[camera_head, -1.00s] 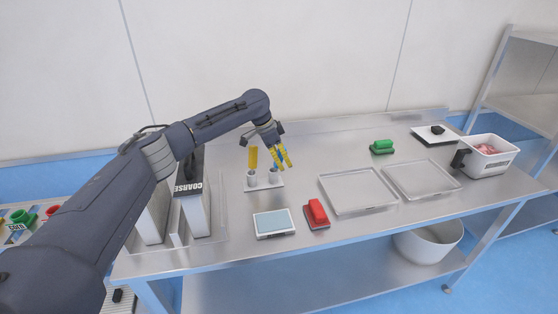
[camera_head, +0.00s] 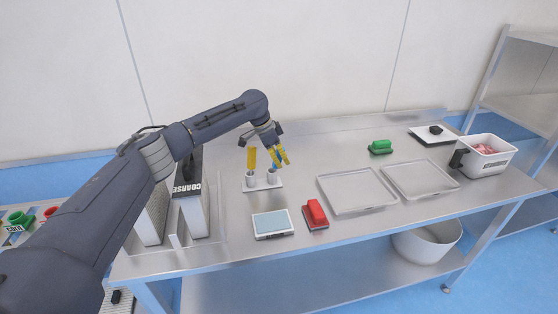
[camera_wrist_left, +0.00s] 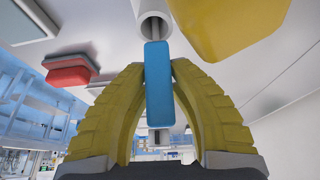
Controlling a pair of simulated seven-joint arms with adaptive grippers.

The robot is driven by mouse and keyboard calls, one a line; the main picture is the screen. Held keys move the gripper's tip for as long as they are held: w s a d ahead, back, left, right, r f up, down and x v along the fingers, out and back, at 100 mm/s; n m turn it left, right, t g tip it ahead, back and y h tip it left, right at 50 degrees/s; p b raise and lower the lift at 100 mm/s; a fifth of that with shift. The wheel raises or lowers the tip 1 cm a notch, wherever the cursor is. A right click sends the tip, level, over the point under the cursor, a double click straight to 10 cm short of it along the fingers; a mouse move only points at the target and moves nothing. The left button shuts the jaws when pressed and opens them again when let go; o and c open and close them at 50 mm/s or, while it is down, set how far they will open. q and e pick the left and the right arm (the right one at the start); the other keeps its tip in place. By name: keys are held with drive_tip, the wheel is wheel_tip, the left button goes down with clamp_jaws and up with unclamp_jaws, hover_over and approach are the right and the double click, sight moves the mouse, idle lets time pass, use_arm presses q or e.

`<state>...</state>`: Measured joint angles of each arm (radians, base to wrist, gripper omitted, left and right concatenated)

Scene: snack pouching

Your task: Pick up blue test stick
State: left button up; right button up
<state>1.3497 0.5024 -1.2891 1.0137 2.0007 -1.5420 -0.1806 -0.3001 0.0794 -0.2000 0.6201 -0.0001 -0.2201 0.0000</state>
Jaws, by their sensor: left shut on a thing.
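The blue test stick (camera_wrist_left: 158,85) is between the two yellow fingers of my left gripper (camera_wrist_left: 158,80) in the left wrist view. The fingers press on it from both sides. In the head view my left gripper (camera_head: 279,157) is over the right cup of a small white holder (camera_head: 263,184). The stick's far end is at the mouth of the white cup (camera_wrist_left: 152,15). I cannot tell how deep its stem sits in the cup. A yellow test stick (camera_head: 252,158) stands upright in the left cup. My right gripper is not in view.
In front of the holder lie a device with a pale blue screen (camera_head: 273,224) and a red-handled block (camera_head: 316,213). Two clear trays (camera_head: 357,209) lie to the right. A green-handled block (camera_head: 380,147) is behind them. Tall dispensers (camera_head: 193,215) stand at left.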

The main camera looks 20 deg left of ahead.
use_arm(q)
drive_tip(key=shift+r, duration=8)
clamp_jaws()
